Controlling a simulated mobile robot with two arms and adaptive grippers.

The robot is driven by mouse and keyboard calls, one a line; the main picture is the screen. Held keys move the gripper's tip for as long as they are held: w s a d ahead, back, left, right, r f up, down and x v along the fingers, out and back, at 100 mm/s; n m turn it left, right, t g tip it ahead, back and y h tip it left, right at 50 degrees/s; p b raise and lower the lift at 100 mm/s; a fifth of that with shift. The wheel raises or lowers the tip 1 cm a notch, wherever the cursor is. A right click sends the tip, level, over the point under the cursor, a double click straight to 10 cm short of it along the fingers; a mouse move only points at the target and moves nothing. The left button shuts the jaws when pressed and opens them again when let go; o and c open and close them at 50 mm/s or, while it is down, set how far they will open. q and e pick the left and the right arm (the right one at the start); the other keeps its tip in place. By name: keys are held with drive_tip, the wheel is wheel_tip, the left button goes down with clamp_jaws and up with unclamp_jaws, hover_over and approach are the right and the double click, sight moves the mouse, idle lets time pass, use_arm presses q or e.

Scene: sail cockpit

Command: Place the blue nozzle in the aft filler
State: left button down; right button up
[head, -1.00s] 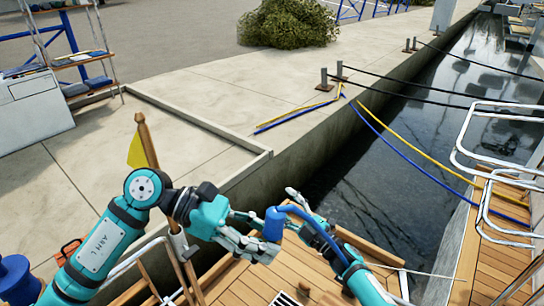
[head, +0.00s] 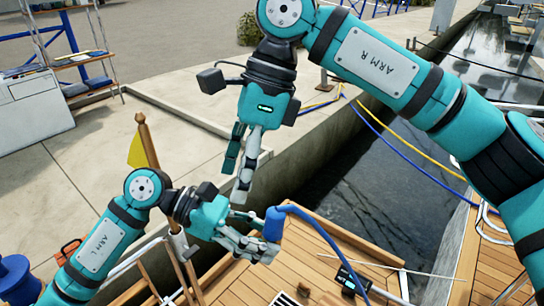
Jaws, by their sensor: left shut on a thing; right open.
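The blue nozzle (head: 274,224) is in the head view at lower centre, with a blue hose (head: 318,228) curving from it to the right and down. My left gripper (head: 264,246) is shut on the nozzle, its fingers at the nozzle's lower part, above the wooden deck. My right gripper (head: 239,172) is open and empty, fingers pointing down, above and slightly left of the nozzle. I cannot pick out the aft filler.
The wooden deck (head: 325,250) has a slatted vent (head: 284,299) and a small black box (head: 352,281) near the hose. A yellow flag (head: 137,151) on a pole stands left. The concrete quay (head: 110,130) and dark water (head: 370,195) lie beyond.

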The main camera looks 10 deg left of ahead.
sight(273, 209)
drive_tip(key=d+t+h, duration=0.1)
drive_tip(key=d+r+h, duration=0.1)
drive_tip(key=d, duration=0.1)
drive_tip(key=d+r+t+h, duration=0.1)
drive_tip(key=shift+w+d+r+n+t, duration=0.1)
drive_tip(key=shift+w+d+n+t, duration=0.1)
drive_tip(key=shift+n+t, duration=0.1)
drive_tip(key=shift+d, duration=0.1)
wheel_tip(273, 209, down, 12)
drive_tip(key=shift+r, duration=0.1)
clamp_jaws()
use_arm(q)
drive_tip(key=c, duration=1)
unclamp_jaws()
drive_tip(key=shift+o, duration=0.8)
